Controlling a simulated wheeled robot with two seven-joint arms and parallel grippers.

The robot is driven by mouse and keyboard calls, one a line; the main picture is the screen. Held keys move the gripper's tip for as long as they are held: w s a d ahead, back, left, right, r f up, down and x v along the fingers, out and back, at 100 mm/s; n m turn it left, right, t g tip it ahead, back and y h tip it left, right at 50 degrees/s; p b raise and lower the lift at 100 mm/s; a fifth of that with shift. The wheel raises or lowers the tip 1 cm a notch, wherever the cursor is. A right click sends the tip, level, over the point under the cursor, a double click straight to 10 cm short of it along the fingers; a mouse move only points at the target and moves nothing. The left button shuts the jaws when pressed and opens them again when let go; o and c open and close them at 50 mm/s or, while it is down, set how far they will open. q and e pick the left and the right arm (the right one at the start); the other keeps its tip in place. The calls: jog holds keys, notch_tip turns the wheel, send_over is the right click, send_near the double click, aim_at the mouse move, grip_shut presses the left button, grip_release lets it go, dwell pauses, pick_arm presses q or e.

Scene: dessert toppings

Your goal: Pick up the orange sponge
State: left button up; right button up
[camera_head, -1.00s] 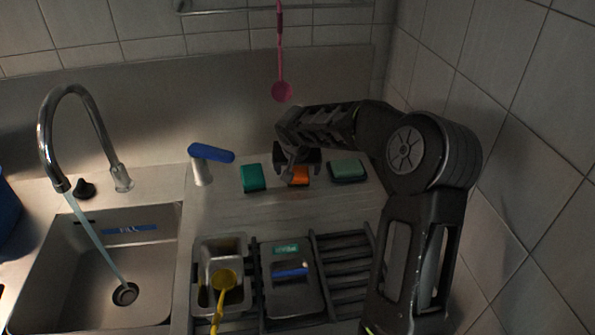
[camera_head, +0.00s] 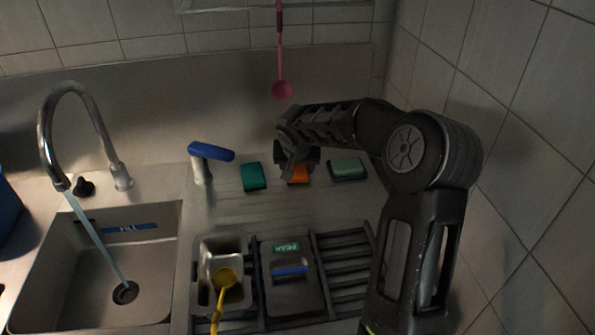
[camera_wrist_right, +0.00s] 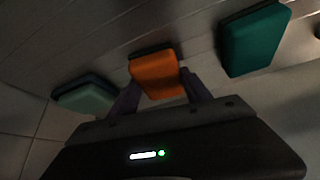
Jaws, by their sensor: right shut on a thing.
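The orange sponge (camera_head: 298,175) lies on the steel counter at the back, between a green sponge and a pale green one. It is partly hidden by my right gripper (camera_head: 296,170) in the head view. In the right wrist view, the orange sponge (camera_wrist_right: 157,76) sits between the two dark fingers of my right gripper (camera_wrist_right: 163,92), with a finger against each side. The gripper is shut on it. The sponge looks to be at counter level; I cannot tell any gap beneath it. My left gripper is not in view.
A dark green sponge (camera_head: 253,177) is left of the orange one, and a pale green sponge (camera_head: 347,168) is right of it. A blue-handled tap lever (camera_head: 211,153) stands further left. A rack (camera_head: 345,262) and a lidded container (camera_head: 291,288) are in front. A tiled wall is close on the right.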

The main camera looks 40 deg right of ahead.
aim_at(298, 170)
jog(key=c, duration=0.5)
jog(key=shift+s+r+b, duration=0.15)
jog(key=shift+r+b, duration=0.1)
jog(key=shift+b, duration=0.05)
jog(key=shift+r, duration=0.35)
notch_tip(298, 170, up, 6)
jog(key=shift+s+a+b, duration=0.1)
jog(key=shift+a+b, duration=0.05)
jog(key=shift+b, duration=0.35)
jog(key=s+a+b, duration=0.2)
jog(key=s+a, duration=0.2)
jog(key=s, duration=0.4)
jog(key=s+a+b, duration=0.2)
jog(key=s+a, duration=0.3)
jog(key=s, duration=0.4)
jog(key=shift+a+f+b, duration=0.15)
jog(key=shift+b, duration=0.2)
